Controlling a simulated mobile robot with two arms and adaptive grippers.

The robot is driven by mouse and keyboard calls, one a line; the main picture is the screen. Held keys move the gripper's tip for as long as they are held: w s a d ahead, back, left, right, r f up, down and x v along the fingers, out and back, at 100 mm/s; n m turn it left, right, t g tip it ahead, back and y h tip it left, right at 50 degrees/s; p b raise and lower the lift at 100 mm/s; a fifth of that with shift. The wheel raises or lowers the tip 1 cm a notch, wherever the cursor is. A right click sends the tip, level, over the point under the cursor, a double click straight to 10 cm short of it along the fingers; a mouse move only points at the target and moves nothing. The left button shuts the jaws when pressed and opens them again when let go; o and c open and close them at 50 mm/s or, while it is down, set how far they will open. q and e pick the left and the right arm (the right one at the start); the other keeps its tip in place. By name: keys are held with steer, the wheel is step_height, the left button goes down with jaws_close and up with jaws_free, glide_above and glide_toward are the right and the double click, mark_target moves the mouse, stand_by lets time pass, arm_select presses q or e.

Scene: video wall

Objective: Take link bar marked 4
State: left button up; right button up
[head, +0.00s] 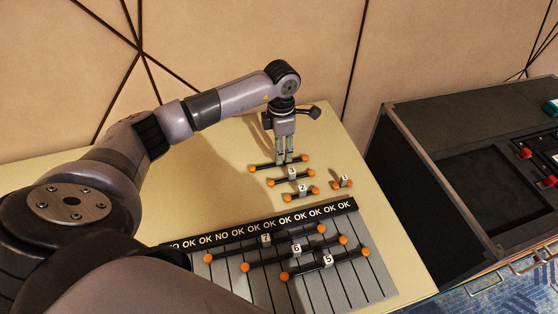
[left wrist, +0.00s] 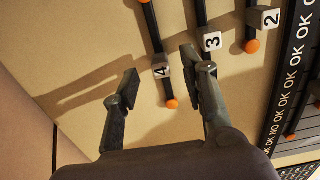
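The link bar marked 4 (left wrist: 161,70) is a dark bar with orange ball ends and a white number block. It lies on the table, and in the head view the bar (head: 265,167) is the farthest of the group. My left gripper (head: 284,158) points down over its middle and hides its number there. In the left wrist view my left gripper (left wrist: 162,72) is open, with the number block between its two fingertips. The fingers look apart from the bar on both sides. My right gripper is not in view.
Bars marked 3 (head: 292,175), 2 (head: 302,191) and 1 (head: 345,182) lie close by. Bars marked 7 (head: 265,239), 6 (head: 296,248) and 5 (head: 328,259) rest on a grey board (head: 350,289) with an OK/NO strip. A dark console (head: 480,140) stands right.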

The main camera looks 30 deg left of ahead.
arm_select(q)
step_height(320, 180, down, 4)
steer(key=shift+a+f+p, duration=0.1)
steer(key=shift+p, duration=0.2)
steer(key=shift+c, duration=0.4)
jaws_close()
